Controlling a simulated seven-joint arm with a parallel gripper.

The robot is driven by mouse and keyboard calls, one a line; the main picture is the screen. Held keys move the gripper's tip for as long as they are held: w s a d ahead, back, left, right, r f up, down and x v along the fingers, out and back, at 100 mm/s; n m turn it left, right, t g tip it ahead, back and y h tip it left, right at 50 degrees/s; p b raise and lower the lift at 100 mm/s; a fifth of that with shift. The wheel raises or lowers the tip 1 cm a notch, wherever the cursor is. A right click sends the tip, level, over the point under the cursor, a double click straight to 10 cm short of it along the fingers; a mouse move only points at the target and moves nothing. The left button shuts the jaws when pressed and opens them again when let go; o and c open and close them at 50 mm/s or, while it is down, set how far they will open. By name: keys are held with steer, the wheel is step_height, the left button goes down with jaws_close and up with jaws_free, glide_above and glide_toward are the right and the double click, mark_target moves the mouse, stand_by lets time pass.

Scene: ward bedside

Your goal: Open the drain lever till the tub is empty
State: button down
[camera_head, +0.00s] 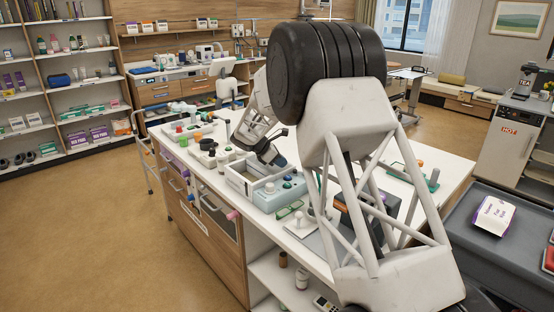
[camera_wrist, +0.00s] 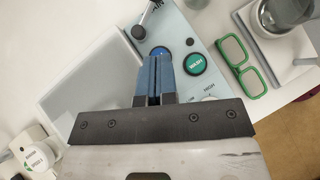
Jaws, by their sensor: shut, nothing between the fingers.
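The white tub (camera_wrist: 62,112) is a rectangular basin beside a pale blue-green control panel (camera_wrist: 215,80) in the wrist view; the tub also shows in the head view (camera_head: 236,183). I cannot tell how much water it holds. The drain lever (camera_wrist: 147,18), a thin dark stick with a dark knob, is at the panel's top beside partly cut-off lettering ending "AIN". The panel has a blue button (camera_wrist: 159,51) and a green WASH button (camera_wrist: 195,64). My gripper (camera_wrist: 155,58) is shut and empty, its blue fingertips over the blue button and apart from the lever. Whether they touch the button is unclear.
A white dial marked HIGH (camera_wrist: 208,98) sits on the panel. The counter (camera_head: 440,160) has several other items.

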mark_target(301, 177)
steer(key=x, duration=0.7)
steer(key=shift+w+d+r, duration=0.1)
steer(key=shift+w+d, duration=0.05)
steer(key=shift+d, duration=0.35)
steer(key=shift+w+d, duration=0.15)
steer(key=shift+d, duration=0.35)
steer(key=shift+w+d, duration=0.2)
steer(key=shift+d, duration=0.3)
steer(key=shift+w+d+n+t+y, duration=0.2)
steer(key=shift+n+t+y, duration=0.1)
steer(key=shift+n+t, duration=0.4)
steer(key=shift+w+d+n+t, duration=0.15)
steer(key=shift+n+t, duration=0.25)
steer(key=shift+n, duration=0.4)
steer(key=n+t+y, duration=0.1)
steer(key=n+y, duration=0.1)
steer(key=n, duration=0.1)
steer(key=shift+w+d+t, duration=0.2)
steer(key=shift+w+t, duration=0.15)
steer(key=shift+t, duration=0.05)
steer(key=shift+w, duration=0.2)
steer(key=shift+w+d, duration=0.1)
steer(key=shift+w, duration=0.4)
steer(key=shift+s, duration=0.1)
